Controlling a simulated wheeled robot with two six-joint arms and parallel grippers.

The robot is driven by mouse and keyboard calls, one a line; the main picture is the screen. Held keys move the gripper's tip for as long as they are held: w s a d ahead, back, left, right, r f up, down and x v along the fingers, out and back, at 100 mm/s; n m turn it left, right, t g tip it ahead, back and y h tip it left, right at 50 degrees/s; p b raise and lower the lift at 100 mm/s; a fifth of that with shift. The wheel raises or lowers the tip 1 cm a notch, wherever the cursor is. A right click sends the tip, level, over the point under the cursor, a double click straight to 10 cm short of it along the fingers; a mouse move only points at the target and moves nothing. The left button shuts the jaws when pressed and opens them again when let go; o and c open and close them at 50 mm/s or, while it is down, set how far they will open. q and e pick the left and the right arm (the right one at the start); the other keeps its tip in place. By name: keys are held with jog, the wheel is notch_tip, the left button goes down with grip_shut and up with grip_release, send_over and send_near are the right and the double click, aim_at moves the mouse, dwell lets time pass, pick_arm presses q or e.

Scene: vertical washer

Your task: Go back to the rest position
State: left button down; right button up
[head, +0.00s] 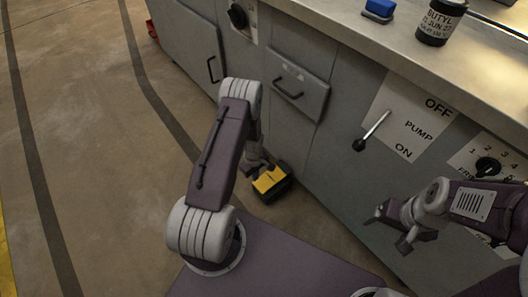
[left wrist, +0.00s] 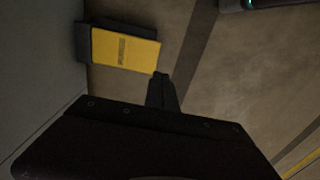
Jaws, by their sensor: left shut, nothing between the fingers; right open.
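My left arm reaches up and bends down in front of the cabinet. Its left gripper (head: 258,166) points down beside a yellow and dark box on the floor and is partly hidden in the head view. In the left wrist view the left gripper (left wrist: 162,82) is shut and empty, its fingertips just apart from the box in the picture. My right gripper (head: 389,228) is open and empty, in front of the cabinet under the pump panel.
A yellow box (head: 271,180) lies on the floor against the cabinet; it also shows in the left wrist view (left wrist: 125,50). The pump lever (head: 372,131) sticks out from the cabinet front. A drawer handle (head: 288,92) is near my left arm. The floor at left is clear.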

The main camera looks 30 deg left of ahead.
pick_arm(q)
jog(key=w+d+r+m+t, duration=0.1)
jog(key=w+d+r+t, duration=0.1)
jog(key=w+r, duration=0.4)
jog(key=w+d+r+t, duration=0.1)
jog(key=w+r, duration=0.3)
jog(key=r, duration=0.5)
jog(key=s+d+r+m+t, duration=0.1)
jog(key=s+d+r+m, duration=0.15)
jog(key=r, duration=0.35)
jog(key=s+d+r+m, duration=0.1)
jog(key=s+d+r, duration=0.15)
jog(key=r, duration=0.35)
jog(key=s+d+m+g, duration=0.25)
jog(key=s+m, duration=0.65)
jog(key=s, duration=0.7)
notch_tip(320, 180, up, 38)
jog(key=a+p, duration=0.1)
jog(key=p, duration=3.6)
jog(key=shift+p, duration=0.3)
jog(key=shift+g, duration=0.25)
